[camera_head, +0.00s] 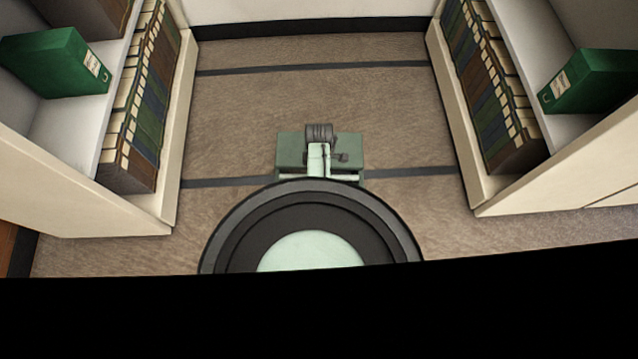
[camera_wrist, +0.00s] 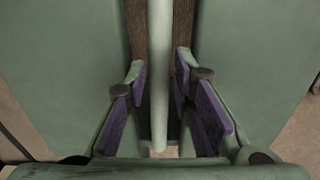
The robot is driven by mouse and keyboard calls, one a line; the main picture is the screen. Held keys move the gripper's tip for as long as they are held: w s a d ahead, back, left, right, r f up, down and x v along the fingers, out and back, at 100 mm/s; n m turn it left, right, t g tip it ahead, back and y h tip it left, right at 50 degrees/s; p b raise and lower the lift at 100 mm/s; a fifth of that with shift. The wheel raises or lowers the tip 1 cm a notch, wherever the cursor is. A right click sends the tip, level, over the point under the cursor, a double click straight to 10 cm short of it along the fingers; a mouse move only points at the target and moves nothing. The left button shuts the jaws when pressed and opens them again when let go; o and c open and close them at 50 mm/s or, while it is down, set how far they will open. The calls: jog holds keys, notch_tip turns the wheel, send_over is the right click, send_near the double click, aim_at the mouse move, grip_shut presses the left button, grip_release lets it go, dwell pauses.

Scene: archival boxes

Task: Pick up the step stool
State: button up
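The green step stool (camera_head: 290,150) stands on the floor in the middle of the aisle in the head view, partly hidden under my arm. In the wrist view its green panels (camera_wrist: 65,55) fill both sides, with a pale bar (camera_wrist: 159,60) running between them. My gripper (camera_wrist: 160,68) is open, with its purple-padded fingers on either side of the pale bar. A gap shows between the bar and each finger. The fingertips are hidden in the head view, where my wrist (camera_head: 320,135) is over the stool.
Shelves with rows of books stand along the left (camera_head: 145,110) and right (camera_head: 490,100). A green box file sits on the left shelf (camera_head: 55,62) and another on the right shelf (camera_head: 590,80). The carpet (camera_head: 300,85) behind the stool is clear up to the back wall.

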jog(key=shift+f, duration=0.45)
jog(key=shift+c, duration=0.2)
grip_shut()
jog(key=shift+r, duration=0.1)
